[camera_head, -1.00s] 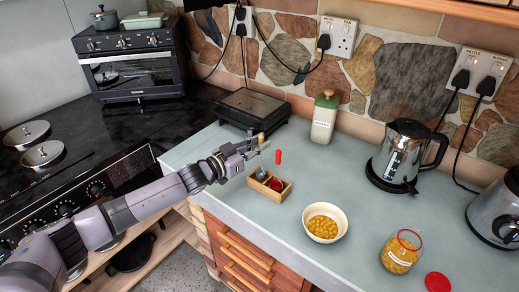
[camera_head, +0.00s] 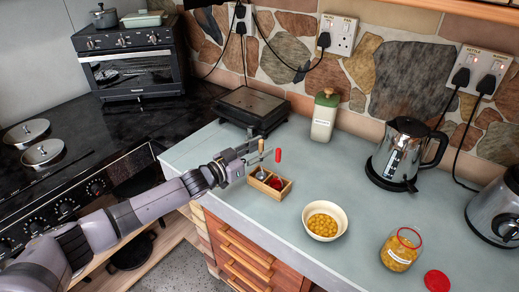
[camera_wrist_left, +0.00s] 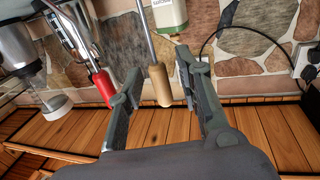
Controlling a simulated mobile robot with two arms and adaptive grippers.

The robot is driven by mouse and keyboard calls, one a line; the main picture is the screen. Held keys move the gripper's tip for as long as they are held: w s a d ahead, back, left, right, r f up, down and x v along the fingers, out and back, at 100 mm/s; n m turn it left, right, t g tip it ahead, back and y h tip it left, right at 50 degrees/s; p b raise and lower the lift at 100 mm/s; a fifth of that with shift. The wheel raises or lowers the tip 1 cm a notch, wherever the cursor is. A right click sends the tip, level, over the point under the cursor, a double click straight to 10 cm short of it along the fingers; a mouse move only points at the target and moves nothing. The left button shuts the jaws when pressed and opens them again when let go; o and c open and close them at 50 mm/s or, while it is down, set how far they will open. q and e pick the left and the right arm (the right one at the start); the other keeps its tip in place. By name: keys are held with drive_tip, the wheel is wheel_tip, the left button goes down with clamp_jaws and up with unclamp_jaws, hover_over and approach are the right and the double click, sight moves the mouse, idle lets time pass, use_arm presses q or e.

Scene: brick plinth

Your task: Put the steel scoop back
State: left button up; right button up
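The steel scoop with a wooden handle (camera_head: 261,146) stands upright in the left compartment of a small wooden box (camera_head: 283,192), its steel bowl (camera_head: 261,175) low inside. A scoop with a red handle (camera_head: 278,155) stands beside it in the right compartment. My left gripper (camera_head: 259,151) is at the wooden handle, above the box. In the left wrist view its fingers (camera_wrist_left: 157,68) are apart, with the wooden handle (camera_wrist_left: 160,84) between them and a gap on the right side. The red handle (camera_wrist_left: 103,87) is outside the fingers, on the left. My right gripper is not in view.
On the counter (camera_head: 345,170) stand a bowl of yellow pieces (camera_head: 337,233), a jar (camera_head: 400,252), a red lid (camera_head: 437,281), a kettle (camera_head: 402,155) and a green-lidded canister (camera_head: 325,115). A dark appliance (camera_head: 252,108) is behind the box. The hob is on the left.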

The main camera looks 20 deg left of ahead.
use_arm(q)
drive_tip(key=shift+r, duration=0.1)
drive_tip(key=b+v, duration=0.2)
drive_tip(key=v, duration=1)
